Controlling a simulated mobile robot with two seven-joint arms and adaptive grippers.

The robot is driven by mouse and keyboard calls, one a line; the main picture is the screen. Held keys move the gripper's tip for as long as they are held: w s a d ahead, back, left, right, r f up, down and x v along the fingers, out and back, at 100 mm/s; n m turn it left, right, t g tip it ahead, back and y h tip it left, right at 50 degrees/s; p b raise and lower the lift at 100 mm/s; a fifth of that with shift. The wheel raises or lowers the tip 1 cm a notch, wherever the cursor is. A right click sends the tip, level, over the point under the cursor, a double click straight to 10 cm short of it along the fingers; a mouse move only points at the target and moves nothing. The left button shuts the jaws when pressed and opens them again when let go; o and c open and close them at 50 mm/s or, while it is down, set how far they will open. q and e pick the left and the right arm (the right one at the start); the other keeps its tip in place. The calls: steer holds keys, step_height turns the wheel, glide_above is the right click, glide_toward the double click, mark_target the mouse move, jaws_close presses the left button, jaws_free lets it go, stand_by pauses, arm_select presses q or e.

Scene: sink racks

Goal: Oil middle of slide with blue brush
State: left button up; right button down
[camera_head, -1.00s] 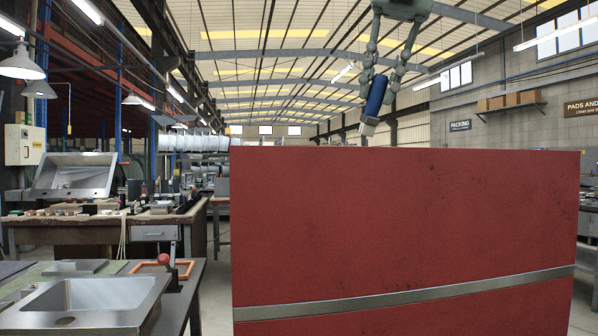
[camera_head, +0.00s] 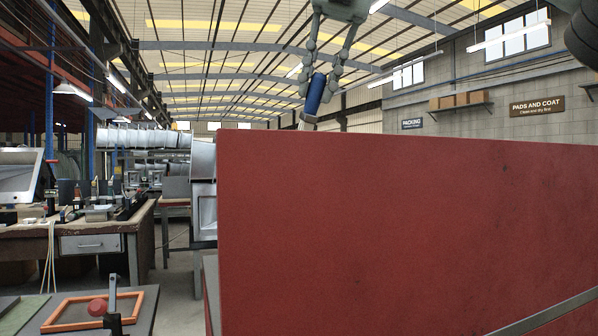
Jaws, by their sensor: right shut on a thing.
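My right gripper (camera_head: 316,84) hangs from the top of the view, with its fingers pointing down. It is shut on the blue brush (camera_head: 314,97), gripping the blue handle. The brush is tilted, with its pale head (camera_head: 307,122) down and to the left. The head is close above the top edge of a large red panel (camera_head: 380,220) in the picture; I cannot tell the gap in depth. A narrow metal strip (camera_head: 548,312), perhaps the slide, runs slanting across the panel at lower right and leaves the frame. My left gripper is not in view.
The red panel fills the right and centre. At left are a wooden workbench (camera_head: 95,243) with several small items and an orange frame (camera_head: 98,309) on a nearer bench. A gap of floor lies between bench and panel. A sign and boxes are on the back wall.

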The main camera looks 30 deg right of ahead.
steer(key=shift+x, duration=1.1)
steer(key=f, duration=0.5)
steer(key=s+f, duration=0.1)
steer(key=f, duration=1.1)
steer(key=shift+s+d, duration=0.15)
steer(key=shift+s, duration=0.15)
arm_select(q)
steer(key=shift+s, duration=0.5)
arm_select(e)
steer(key=shift+f, duration=0.3)
